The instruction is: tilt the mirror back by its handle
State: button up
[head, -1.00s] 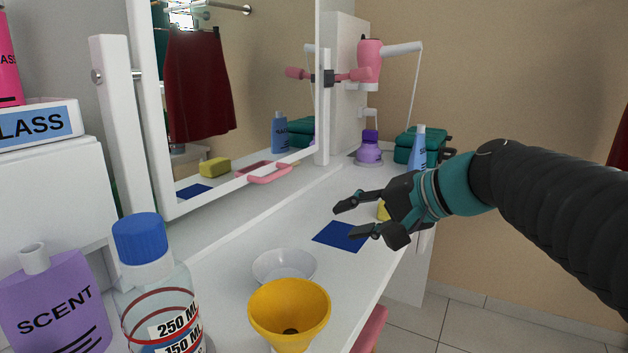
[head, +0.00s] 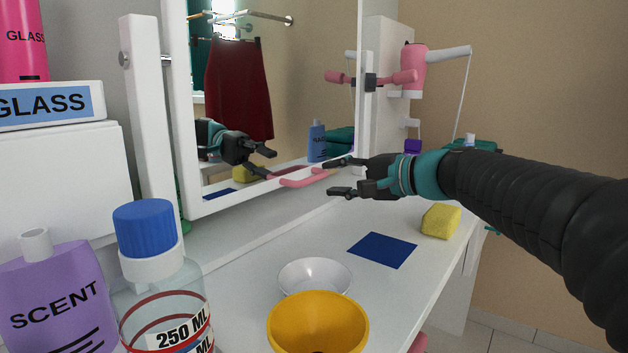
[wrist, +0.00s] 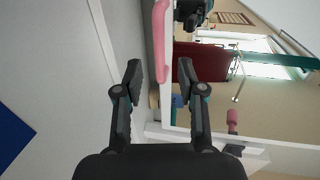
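The mirror (head: 285,110) stands in a white frame on the dressing table, between white posts. It looks close to upright; I cannot tell its exact tilt. Its pink handle (head: 307,179) runs along the bottom edge of the frame. My gripper (head: 337,177) is open and empty, just right of the handle in the head view, fingers pointing left at it. In the wrist view the handle (wrist: 161,45) lies ahead of the fingertips, between their lines but closer to the left-right middle, and my gripper (wrist: 160,75) does not touch it. My arm hides some bottles behind it.
On the table are a blue square (head: 382,250), a yellow sponge (head: 441,221), a white bowl (head: 315,277) and a yellow funnel (head: 318,325). A clear bottle (head: 160,285) and purple scent bottle (head: 58,300) stand front left. A pink hairdryer (head: 414,68) hangs behind.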

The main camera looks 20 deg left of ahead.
aim_at(315, 179)
jog(key=shift+x, duration=3.05)
grip_shut()
